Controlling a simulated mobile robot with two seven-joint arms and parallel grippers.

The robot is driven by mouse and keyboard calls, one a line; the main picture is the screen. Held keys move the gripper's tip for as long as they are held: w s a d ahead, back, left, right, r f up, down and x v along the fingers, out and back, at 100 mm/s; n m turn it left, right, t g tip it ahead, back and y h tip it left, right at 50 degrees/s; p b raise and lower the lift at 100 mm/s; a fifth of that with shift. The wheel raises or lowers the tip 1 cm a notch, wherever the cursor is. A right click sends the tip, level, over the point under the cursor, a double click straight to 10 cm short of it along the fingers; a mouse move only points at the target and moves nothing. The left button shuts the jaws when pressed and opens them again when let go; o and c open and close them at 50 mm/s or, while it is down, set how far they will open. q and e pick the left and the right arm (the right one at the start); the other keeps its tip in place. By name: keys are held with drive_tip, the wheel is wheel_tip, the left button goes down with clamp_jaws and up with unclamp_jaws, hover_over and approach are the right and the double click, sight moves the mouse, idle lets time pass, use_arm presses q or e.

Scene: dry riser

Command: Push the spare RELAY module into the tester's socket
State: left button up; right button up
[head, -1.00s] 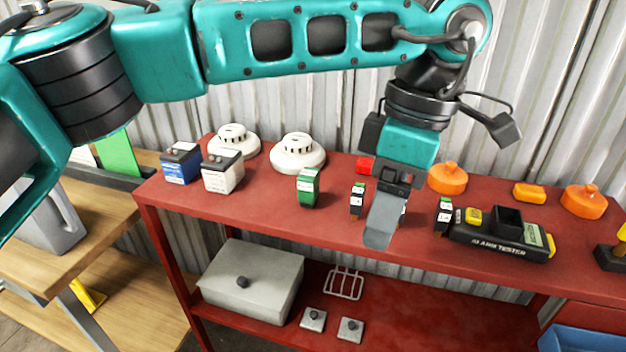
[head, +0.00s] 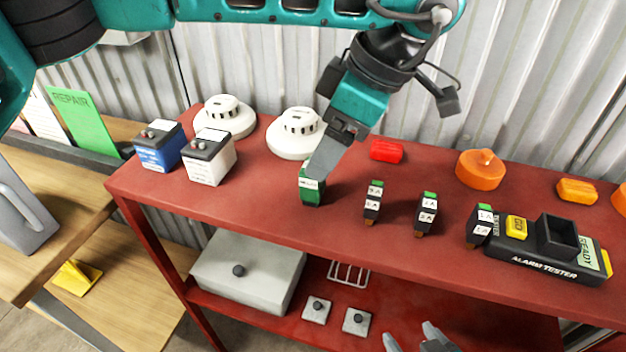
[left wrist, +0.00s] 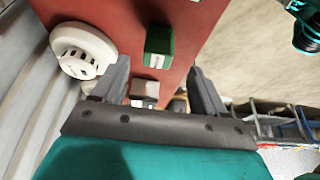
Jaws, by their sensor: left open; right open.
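A green and black module (head: 311,190) with a white label, which looks like the relay, stands upright on the red bench; I cannot read its label. My left gripper (head: 322,165) points down at it, and its finger overlaps the module's top. In the left wrist view the green module (left wrist: 158,45) lies beyond the spread, empty fingertips (left wrist: 160,80). The black alarm tester (head: 545,262) lies at the right, with a raised open black socket (head: 557,238) and a yellow button. My right gripper (head: 420,342) is open at the bottom edge, below the bench top.
Small black modules (head: 373,203) with green tops stand between the green module and the tester. Two white detectors (head: 296,133), a blue battery (head: 160,150) and a white battery (head: 210,165) stand left. A red block (head: 386,150) and orange items (head: 481,170) lie behind.

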sight(313, 183)
use_arm(q)
drive_tip(key=x, duration=0.5)
drive_tip(key=shift+w+a+f, duration=0.25)
drive_tip(key=c, duration=1.1)
